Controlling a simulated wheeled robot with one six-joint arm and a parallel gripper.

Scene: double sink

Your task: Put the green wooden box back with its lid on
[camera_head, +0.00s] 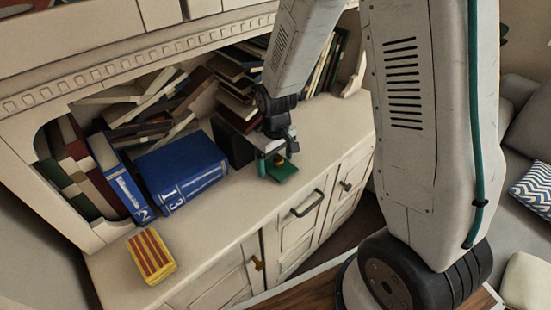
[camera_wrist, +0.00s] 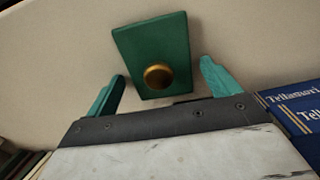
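A green lid-like panel with a round brass knob (camera_wrist: 158,76) lies on the pale cabinet top. Its green surface (camera_wrist: 150,42) fills the upper middle of the wrist view, and the green piece (camera_head: 284,172) also shows in the head view, partly hidden by my gripper. I cannot tell whether a box body is under it. My gripper (camera_wrist: 160,88) is open, with its teal fingers apart on either side of the knob and visible gaps to both. In the head view, my gripper (camera_head: 270,157) is right over the green piece.
Piled books (camera_head: 150,105) fill the shelf behind. A red-and-yellow striped box (camera_head: 151,256) lies at the front left. The counter right of my gripper (camera_head: 335,125) is clear.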

